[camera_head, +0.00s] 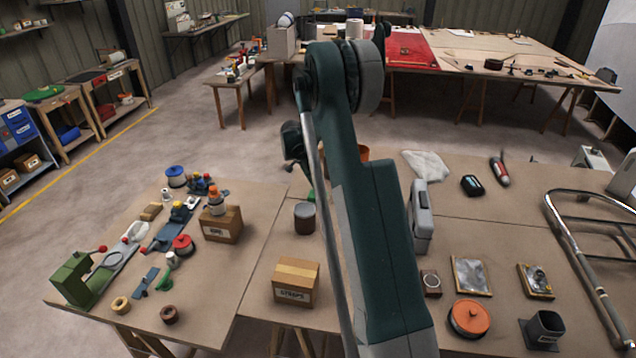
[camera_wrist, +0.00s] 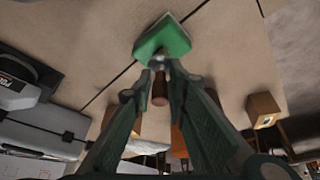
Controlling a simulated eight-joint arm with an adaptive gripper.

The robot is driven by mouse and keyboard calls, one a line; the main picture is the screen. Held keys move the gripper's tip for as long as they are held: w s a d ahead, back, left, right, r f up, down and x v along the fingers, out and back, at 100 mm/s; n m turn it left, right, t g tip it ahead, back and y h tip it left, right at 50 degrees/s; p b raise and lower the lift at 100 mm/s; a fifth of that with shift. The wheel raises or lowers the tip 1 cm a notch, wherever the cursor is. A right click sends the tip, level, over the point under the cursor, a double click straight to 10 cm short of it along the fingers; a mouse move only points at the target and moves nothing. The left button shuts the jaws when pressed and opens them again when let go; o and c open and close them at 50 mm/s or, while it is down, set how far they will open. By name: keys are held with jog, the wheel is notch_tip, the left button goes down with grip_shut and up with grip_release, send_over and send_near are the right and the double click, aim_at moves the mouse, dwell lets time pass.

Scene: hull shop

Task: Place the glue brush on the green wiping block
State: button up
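The green wiping block (camera_wrist: 163,36) lies on the brown table top in the upper middle of the wrist view. My gripper (camera_wrist: 161,76) has its two dark green fingers closed in on either side of the glue brush (camera_wrist: 160,90), which has a brown handle and a pale metal part. The brush overlaps the block's near edge in this view; whether they touch I cannot tell. In the head view my arm hides the gripper and the brush; only a green sliver (camera_head: 312,196) shows beside it, not clear enough to name.
A dark brown jar (camera_head: 304,218) and a STRAPS box (camera_head: 296,283) stand left of my arm. A grey case (camera_head: 421,217), a white cloth (camera_head: 427,166) and an orange-lidded tin (camera_head: 469,319) are to its right. A small box (camera_wrist: 263,108) shows at the wrist view's right.

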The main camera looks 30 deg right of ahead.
jog(key=shift+o, duration=1)
jog(key=shift+r, duration=0.15)
jog(key=shift+r, duration=0.15)
jog(key=p+v, duration=0.1)
jog(key=v, duration=1)
jog(key=shift+a+r, duration=0.25)
jog(key=shift+r, duration=0.05)
